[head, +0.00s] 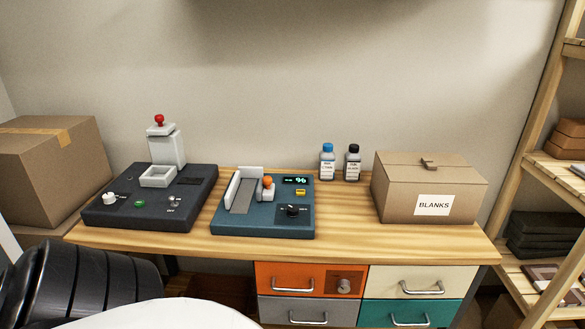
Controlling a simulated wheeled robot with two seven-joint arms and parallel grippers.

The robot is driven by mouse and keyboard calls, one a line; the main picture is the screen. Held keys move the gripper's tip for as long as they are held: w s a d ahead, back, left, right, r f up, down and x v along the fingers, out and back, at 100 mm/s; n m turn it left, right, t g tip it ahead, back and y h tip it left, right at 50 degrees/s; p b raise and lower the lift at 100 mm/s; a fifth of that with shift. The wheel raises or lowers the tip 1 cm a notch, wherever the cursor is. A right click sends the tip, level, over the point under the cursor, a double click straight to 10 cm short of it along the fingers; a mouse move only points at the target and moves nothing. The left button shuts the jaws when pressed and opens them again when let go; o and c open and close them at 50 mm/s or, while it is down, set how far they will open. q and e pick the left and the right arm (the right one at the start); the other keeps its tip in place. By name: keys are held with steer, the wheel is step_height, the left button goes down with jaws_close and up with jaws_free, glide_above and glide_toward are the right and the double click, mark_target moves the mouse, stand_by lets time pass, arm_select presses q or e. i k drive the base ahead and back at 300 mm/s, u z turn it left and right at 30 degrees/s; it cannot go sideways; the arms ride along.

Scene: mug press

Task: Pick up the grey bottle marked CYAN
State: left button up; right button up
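The grey bottle with a blue cap (327,162) stands upright at the back of the wooden table, right of the middle. Its white label is small but seems to read CYAN. A second grey bottle with a black cap (352,163) stands upright close to its right, a narrow gap apart. Neither of my grippers shows in the head view.
A teal machine (262,221) stands left of the bottles, and a dark machine (140,213) stands further left. A cardboard box marked BLANKS (400,200) is just right of the bottles. Bare wooden tabletop (345,215) lies in front of the bottles.

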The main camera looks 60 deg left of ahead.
mark_target(327, 163)
steer(key=u, duration=1.55)
